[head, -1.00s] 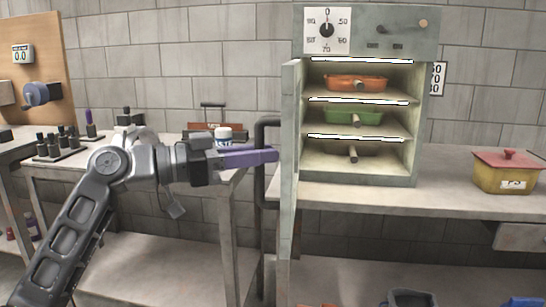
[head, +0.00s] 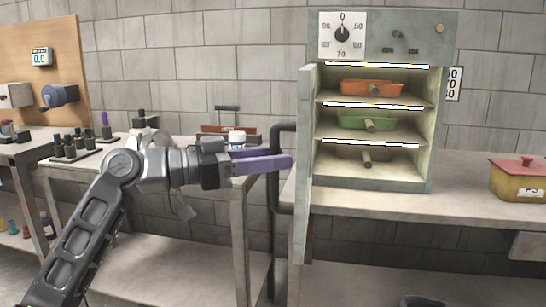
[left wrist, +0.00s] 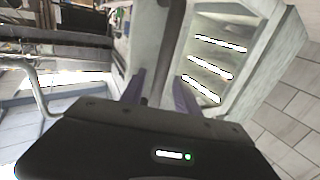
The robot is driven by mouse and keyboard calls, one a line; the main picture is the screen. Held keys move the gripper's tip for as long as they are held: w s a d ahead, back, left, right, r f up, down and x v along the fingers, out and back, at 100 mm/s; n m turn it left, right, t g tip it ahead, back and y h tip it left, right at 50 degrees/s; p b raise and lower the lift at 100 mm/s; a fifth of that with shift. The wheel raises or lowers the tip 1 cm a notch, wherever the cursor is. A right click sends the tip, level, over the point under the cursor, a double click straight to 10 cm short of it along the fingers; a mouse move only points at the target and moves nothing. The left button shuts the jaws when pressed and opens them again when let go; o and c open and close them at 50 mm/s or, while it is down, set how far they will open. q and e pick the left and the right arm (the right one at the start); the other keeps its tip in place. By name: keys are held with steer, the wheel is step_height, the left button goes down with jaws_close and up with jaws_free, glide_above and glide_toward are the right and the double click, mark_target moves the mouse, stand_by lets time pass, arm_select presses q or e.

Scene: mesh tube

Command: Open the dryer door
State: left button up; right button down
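The dryer (head: 385,35) is a pale grey-green cabinet on the bench, with a dial on top. Its door (head: 303,165) stands swung out at the left, seen nearly edge-on, and the shelves inside are exposed. A black bar handle (head: 274,190) is on the door's outer side. My left gripper (head: 283,157) has purple fingers at the handle. In the left wrist view, the fingers (left wrist: 158,92) are apart, with the dark handle (left wrist: 168,45) running between them and gaps beside it. My right gripper is not in view.
Inside the dryer are an orange tray (head: 371,88) and a green tray (head: 365,120). A yellow pot with a red lid (head: 519,178) stands on the bench at right. A white jar (head: 237,138) and small dark bottles (head: 75,145) stand on the left tables.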

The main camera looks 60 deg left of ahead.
arm_select(q)
steer(key=v, duration=0.7)
steer(key=shift+s+p, duration=0.2)
steer(key=shift+p, duration=0.25)
